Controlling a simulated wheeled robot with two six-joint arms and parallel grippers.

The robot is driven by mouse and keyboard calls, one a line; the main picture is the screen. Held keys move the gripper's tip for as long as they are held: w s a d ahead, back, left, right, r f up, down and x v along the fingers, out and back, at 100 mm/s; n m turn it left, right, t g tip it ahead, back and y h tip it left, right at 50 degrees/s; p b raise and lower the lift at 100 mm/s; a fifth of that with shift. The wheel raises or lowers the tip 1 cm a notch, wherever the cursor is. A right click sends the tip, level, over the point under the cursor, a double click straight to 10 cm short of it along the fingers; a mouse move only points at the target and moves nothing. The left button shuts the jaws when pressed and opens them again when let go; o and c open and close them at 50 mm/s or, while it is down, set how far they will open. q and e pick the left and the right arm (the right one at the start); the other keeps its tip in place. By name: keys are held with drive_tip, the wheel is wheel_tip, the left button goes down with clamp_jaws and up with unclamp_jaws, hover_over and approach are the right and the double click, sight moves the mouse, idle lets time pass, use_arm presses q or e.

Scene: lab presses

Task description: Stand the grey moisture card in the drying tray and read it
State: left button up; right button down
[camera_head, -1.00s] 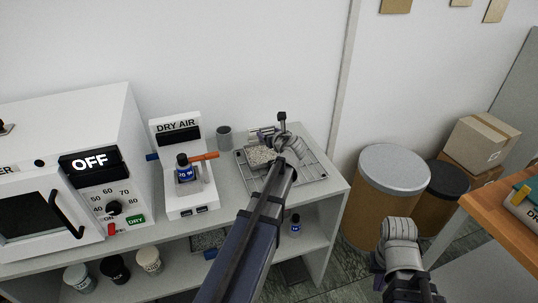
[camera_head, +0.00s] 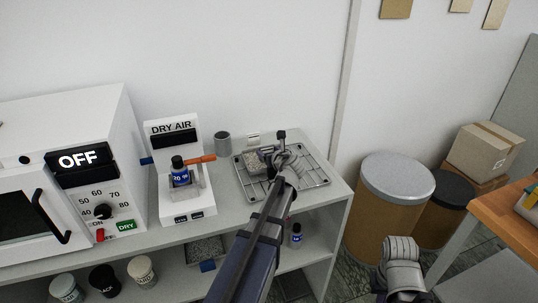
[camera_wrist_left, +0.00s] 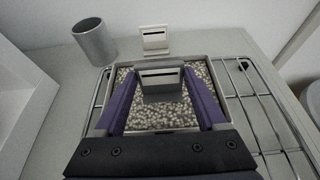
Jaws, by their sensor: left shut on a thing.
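In the left wrist view my left gripper (camera_wrist_left: 160,80) is shut on the grey moisture card (camera_wrist_left: 161,77), with one purple finger on each side. The card is roughly upright, with a pale slotted band along its top. It is over the middle of the bead-filled drying tray (camera_wrist_left: 205,126); I cannot tell whether its lower edge touches the beads. In the head view my left gripper (camera_head: 268,154) is over the tray (camera_head: 251,168), and hides most of the card. My right wrist shows at the lower right, but its gripper does not.
A white slotted card-like piece (camera_wrist_left: 154,38) stands behind the tray. A wire rack (camera_wrist_left: 258,95) lies around it, and a grey cup (camera_wrist_left: 94,42) is at its left. The dry-air stand (camera_head: 180,180) and white oven (camera_head: 90,165) are farther left. Drums (camera_head: 395,205) stand right of the shelf.

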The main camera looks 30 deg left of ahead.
use_arm(q)
drive_tip(key=shift+f, duration=0.1)
drive_tip(key=shift+f, duration=0.15)
drive_tip(key=o, duration=1.3)
drive_tip(key=shift+c, duration=0.2)
drive_tip(key=shift+r, duration=0.4)
drive_tip(key=p+v, duration=0.4)
drive_tip(key=v, duration=0.8)
drive_tip(key=shift+p, duration=0.3)
drive_tip(key=shift+f, duration=0.15)
